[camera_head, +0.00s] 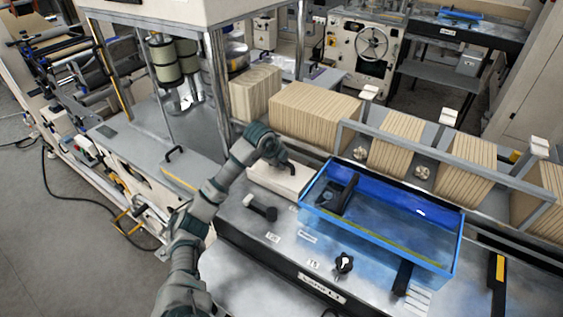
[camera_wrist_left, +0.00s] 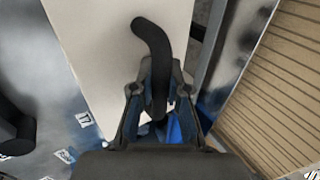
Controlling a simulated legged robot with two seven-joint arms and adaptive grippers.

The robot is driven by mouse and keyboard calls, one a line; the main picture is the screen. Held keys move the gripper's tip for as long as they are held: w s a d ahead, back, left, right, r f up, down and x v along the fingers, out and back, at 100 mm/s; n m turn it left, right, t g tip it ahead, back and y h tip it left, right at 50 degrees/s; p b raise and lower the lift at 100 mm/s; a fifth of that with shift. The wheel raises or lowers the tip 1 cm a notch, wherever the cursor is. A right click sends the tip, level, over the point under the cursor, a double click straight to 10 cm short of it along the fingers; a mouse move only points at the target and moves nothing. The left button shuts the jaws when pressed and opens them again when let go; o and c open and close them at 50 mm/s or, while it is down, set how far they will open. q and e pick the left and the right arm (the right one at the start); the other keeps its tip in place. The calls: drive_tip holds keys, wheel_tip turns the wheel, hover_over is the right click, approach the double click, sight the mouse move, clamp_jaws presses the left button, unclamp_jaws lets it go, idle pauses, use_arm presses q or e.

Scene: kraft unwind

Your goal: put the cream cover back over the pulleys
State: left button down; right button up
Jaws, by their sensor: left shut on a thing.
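The cream cover (camera_head: 277,181) is a pale box-like piece beside the left end of the blue tray. In the left wrist view its flat cream face (camera_wrist_left: 95,35) fills the upper middle, with a curved black handle (camera_wrist_left: 153,38) on it. My left gripper (camera_head: 284,165) is above the cover and shut on that handle; its fingers (camera_wrist_left: 160,72) sit on both sides of it. I cannot tell whether the cover touches the bench. No pulleys can be made out near the cover. My right gripper is not in view.
The blue tray (camera_head: 452,250) lies close right of the cover with a black part (camera_head: 340,196) inside. Stacks of kraft board (camera_head: 312,115) stand behind a metal rail (camera_head: 440,175).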

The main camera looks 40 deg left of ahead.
use_arm(q)
drive_tip(key=shift+d, duration=0.3)
drive_tip(key=c, duration=1.1)
unclamp_jaws()
drive_tip(key=v, duration=1.2)
drive_tip(key=shift+a, duration=0.1)
